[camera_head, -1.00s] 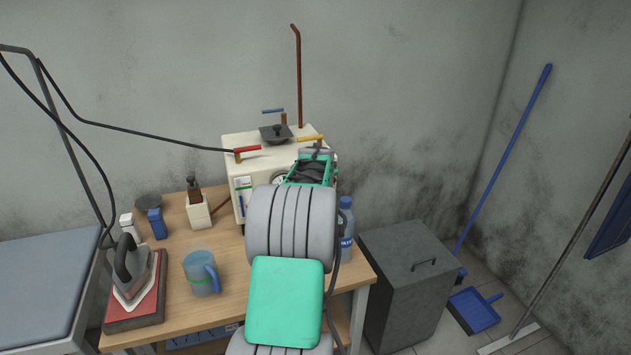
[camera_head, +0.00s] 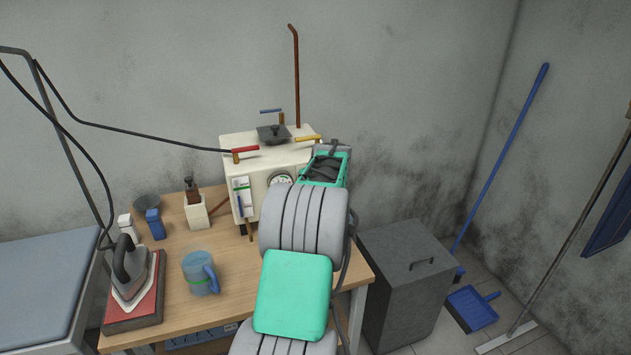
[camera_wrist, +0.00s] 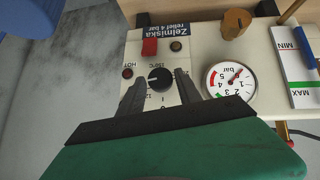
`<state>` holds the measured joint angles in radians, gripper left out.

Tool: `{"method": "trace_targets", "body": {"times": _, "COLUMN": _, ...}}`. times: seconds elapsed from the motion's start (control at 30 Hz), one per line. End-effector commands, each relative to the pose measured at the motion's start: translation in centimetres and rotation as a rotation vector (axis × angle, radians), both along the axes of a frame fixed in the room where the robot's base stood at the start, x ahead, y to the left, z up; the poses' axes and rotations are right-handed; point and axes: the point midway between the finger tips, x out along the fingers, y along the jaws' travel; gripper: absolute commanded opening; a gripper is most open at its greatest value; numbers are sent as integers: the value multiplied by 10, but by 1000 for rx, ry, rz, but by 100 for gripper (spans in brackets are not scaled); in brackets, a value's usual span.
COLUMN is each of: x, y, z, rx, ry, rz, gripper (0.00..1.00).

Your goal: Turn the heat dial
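The heat dial (camera_wrist: 160,79) is a round black knob with a white mark on the cream front panel, with temperature lettering around it, in the wrist view. My gripper (camera_wrist: 158,84) is open, its two dark fingers apart on either side of the dial. A gap shows between the knob and at least the right finger; I cannot tell how deep the fingers reach. In the head view the cream steam unit (camera_head: 240,147) stands at the back of the table, and my own arm hides the dial and the fingertips.
In the wrist view, a bar gauge (camera_wrist: 229,80), a red switch (camera_wrist: 149,47) and a MIN/MAX level strip (camera_wrist: 298,62) surround the dial. On the table (camera_head: 236,262) are an iron (camera_head: 128,270), a mug (camera_head: 200,273) and small bottles. A grey bin (camera_head: 408,285) stands right.

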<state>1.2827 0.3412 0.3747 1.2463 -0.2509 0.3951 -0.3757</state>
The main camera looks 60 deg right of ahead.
Motion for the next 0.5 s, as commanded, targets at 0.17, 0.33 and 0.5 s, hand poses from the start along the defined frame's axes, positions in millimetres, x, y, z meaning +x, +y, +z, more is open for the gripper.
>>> {"method": "trace_targets", "body": {"times": 0.17, "x": 0, "y": 0, "z": 0, "rx": 0, "ry": 1, "rz": 1, "gripper": 55}}
{"method": "trace_targets", "body": {"times": 0.33, "x": 0, "y": 0, "z": 0, "rx": 0, "ry": 1, "rz": 1, "gripper": 55}}
{"method": "trace_targets", "body": {"times": 0.5, "x": -5, "y": 6, "z": 9, "rx": -5, "ry": -1, "rz": -1, "gripper": 55}}
